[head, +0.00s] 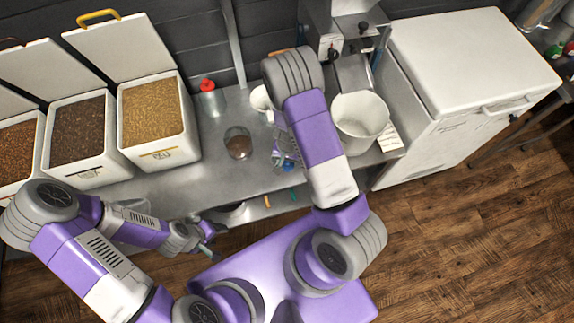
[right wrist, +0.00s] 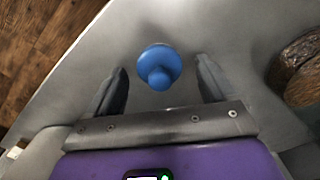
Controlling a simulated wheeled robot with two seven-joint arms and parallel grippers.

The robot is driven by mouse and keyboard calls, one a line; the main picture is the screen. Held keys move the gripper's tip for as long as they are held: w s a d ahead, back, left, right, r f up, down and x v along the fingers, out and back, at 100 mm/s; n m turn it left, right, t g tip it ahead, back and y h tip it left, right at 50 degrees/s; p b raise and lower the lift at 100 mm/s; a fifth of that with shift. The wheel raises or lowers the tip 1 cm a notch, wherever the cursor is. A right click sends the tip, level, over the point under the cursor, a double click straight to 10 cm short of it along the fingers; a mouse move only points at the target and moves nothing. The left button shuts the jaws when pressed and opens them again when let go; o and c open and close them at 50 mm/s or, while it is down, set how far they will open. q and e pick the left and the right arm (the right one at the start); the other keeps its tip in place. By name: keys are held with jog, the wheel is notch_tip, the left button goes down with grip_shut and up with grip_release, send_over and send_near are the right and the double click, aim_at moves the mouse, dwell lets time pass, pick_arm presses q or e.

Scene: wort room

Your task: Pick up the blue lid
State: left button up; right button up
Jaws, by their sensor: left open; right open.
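The blue lid (right wrist: 158,68), round with a raised knob, lies on the grey metal worktop (head: 185,190) in the right wrist view. My right gripper (right wrist: 162,64) is open, with one finger on each side of the lid and visible gaps between. In the head view my right gripper (head: 284,155) is over the worktop, partly hidden by its own arm; a small blue patch shows there, mostly covered. My left gripper (head: 207,248) is open and empty at the worktop's front edge, far from the lid.
A round brown-filled jar (head: 238,143) stands left of my right gripper. A red-capped bottle (head: 209,99), a white bucket (head: 359,122) and open grain bins (head: 157,121) stand around the worktop. A white chest (head: 470,60) is at the right.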

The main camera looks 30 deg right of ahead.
jog(key=c, duration=1.1)
